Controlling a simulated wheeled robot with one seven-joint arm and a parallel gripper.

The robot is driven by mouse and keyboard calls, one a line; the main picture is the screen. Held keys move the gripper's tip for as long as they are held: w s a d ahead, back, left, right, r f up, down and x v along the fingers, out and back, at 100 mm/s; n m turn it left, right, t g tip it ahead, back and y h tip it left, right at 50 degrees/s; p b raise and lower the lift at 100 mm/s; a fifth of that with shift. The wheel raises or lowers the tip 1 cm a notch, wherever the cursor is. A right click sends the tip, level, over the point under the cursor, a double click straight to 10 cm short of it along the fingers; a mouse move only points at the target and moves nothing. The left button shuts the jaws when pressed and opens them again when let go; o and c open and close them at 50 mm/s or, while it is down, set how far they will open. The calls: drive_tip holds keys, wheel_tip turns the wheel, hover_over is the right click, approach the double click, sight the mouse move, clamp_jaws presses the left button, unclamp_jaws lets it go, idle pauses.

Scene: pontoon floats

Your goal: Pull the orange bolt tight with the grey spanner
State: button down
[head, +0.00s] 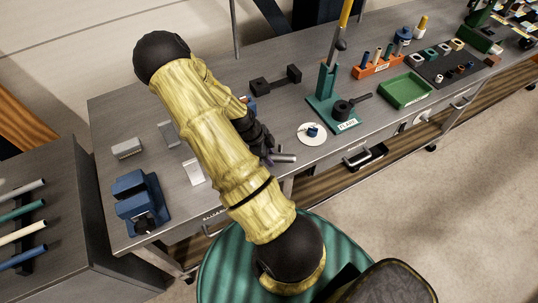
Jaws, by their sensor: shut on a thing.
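My gripper (268,153) is at the front of the bench, left of the white disc, and partly hidden behind my own yellow arm. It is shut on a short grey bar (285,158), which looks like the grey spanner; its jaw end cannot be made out. I cannot make out the orange bolt for certain. A small orange and blue thing (251,103) shows just right of my arm, too small to identify.
On the metal bench (110,108), a blue vise (142,200) and grey blocks (127,148) stand left of my arm. A black dumbbell-shaped piece (276,80), a green press (326,100), a white disc (312,133) and a green tray (405,90) stand to the right. A drawer (366,157) is open.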

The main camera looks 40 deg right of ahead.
drive_tip(key=shift+s+a, duration=0.1)
drive_tip(key=shift+s+a+m, duration=0.2)
drive_tip(key=shift+m, duration=0.3)
drive_tip(key=shift+s+a+p, duration=0.1)
drive_tip(key=shift+p, duration=0.2)
drive_tip(key=shift+s+a+m, duration=0.2)
drive_tip(key=shift+a+m, duration=0.05)
drive_tip(key=shift+m, duration=0.25)
drive_tip(key=shift+s+a+g+y+p, duration=0.1)
drive_tip(key=shift+a+g+y+p, duration=0.1)
drive_tip(key=shift+g+y+p, duration=0.15)
drive_tip(key=shift+s+a+m, duration=0.1)
drive_tip(key=shift+a+m, duration=0.1)
drive_tip(key=shift+m, duration=0.3)
drive_tip(key=shift+s+a, duration=0.1)
drive_tip(key=shift+a, duration=0.05)
drive_tip(key=shift+s+a+m+y+p, duration=0.1)
drive_tip(key=shift+a+m+y+p, duration=0.2)
drive_tip(key=shift+m, duration=0.3)
drive_tip(key=shift+s+a, duration=0.1)
drive_tip(key=shift+a, duration=0.05)
idle(0.6)
